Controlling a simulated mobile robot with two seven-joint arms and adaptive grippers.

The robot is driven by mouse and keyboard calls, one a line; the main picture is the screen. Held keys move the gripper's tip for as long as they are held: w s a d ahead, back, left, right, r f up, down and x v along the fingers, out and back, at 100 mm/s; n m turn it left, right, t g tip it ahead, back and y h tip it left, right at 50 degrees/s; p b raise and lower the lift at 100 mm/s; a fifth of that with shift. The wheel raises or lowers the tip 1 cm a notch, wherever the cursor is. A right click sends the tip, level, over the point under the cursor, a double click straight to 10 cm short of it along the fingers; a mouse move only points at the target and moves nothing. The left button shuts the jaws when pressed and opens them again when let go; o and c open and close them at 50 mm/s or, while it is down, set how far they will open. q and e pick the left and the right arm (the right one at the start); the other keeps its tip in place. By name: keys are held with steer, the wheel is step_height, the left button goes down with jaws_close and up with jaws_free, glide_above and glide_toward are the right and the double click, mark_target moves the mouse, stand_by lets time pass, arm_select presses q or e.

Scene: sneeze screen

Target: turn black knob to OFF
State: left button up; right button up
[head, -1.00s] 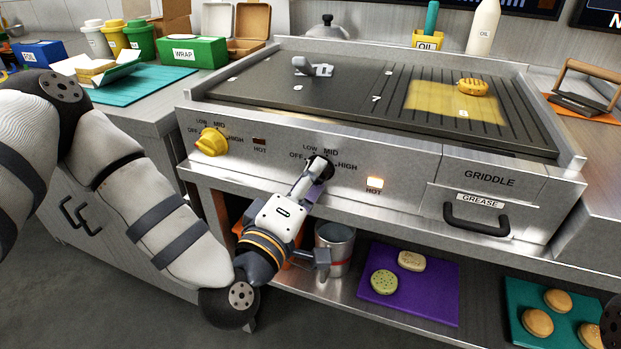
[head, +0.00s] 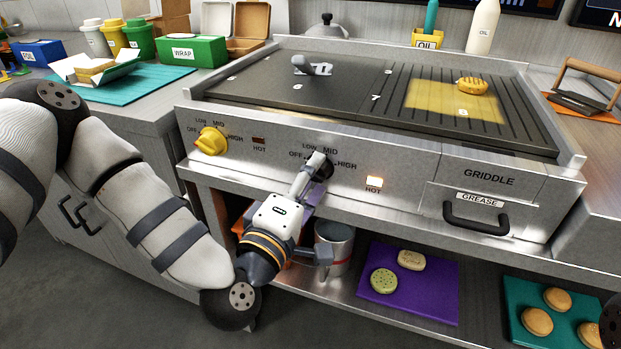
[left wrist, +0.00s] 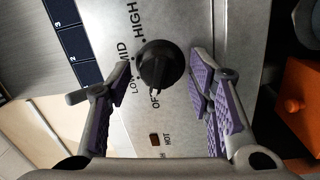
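The black knob (head: 326,170) is on the griddle's front panel, among the labels OFF, LOW, MID and HIGH. In the head view my left gripper (head: 316,163) is at the knob and partly covers it. In the left wrist view the black knob (left wrist: 160,67) lies between the two purple-padded fingers of my left gripper (left wrist: 155,88), which are open with a gap on each side. My right gripper is not in view.
The grease drawer handle (head: 476,219) sticks out at right. A metal pot (head: 334,247) stands on the shelf below.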

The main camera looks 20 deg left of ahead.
arm_select(q)
steer(key=s, duration=0.7)
steer(key=shift+s+a+f, duration=0.2)
steer(key=shift+s+a, duration=0.05)
steer(key=shift+a, duration=0.15)
steer(key=s+d+f+m+g+h+p, duration=0.1)
steer(key=s+d+f+m+g+h, duration=0.1)
steer(key=s+f+m+g, duration=0.5)
steer(key=s+d+f+m+g+h+p, duration=0.1)
steer(key=s+d+f+m+g+p, duration=0.3)
steer(key=s+f, duration=0.6)
steer(key=s+a+f+m+g+y, duration=0.1)
steer(key=s+a+f+g+y, duration=0.1)
steer(key=s+a+g, duration=0.3)
steer(key=s+a+f+m+g+y, duration=0.2)
steer(key=s+a+f+g, duration=0.2)
steer(key=s, duration=1)
steer(key=a+g, duration=0.1)
steer(key=a, duration=0.2)
steer(key=shift+s+a+m+y, duration=0.2)
steer(key=shift+a+m+y, duration=0.1)
steer(key=shift+a, duration=0.1)
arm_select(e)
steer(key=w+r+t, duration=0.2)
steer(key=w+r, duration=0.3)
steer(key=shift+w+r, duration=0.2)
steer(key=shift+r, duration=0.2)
